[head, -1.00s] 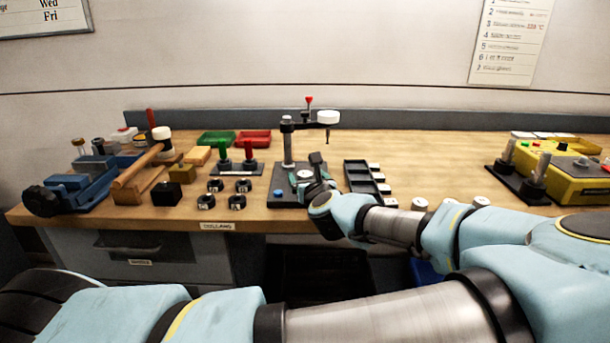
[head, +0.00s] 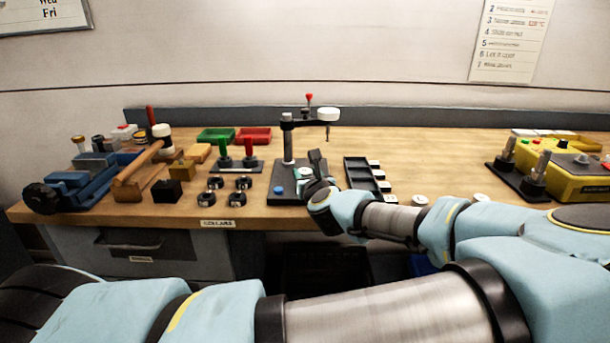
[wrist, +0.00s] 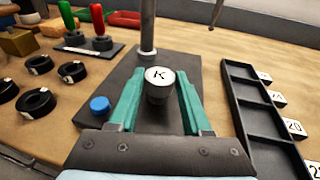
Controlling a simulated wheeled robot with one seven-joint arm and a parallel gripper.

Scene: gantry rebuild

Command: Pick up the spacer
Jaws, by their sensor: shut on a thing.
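A short dark cylinder with a white round top marked K (wrist: 158,76), which I take for the spacer, stands between the two teal fingers of my gripper (wrist: 159,92) in the wrist view. My gripper is shut on it, with a finger at each side. In the head view my gripper (head: 317,172) is over the dark base plate (head: 283,198) of the small press stand, in front of its post. There the piece is small and partly hidden by my gripper. I cannot tell whether its underside touches the plate.
The press post (head: 287,145) and its overhead arm (head: 318,116) stand close behind my gripper. A blue button (wrist: 99,105) is on the plate. Several black rings (wrist: 72,71) lie to the left. A black compartment tray (wrist: 250,100) is close on the right. Free bench lies farther right.

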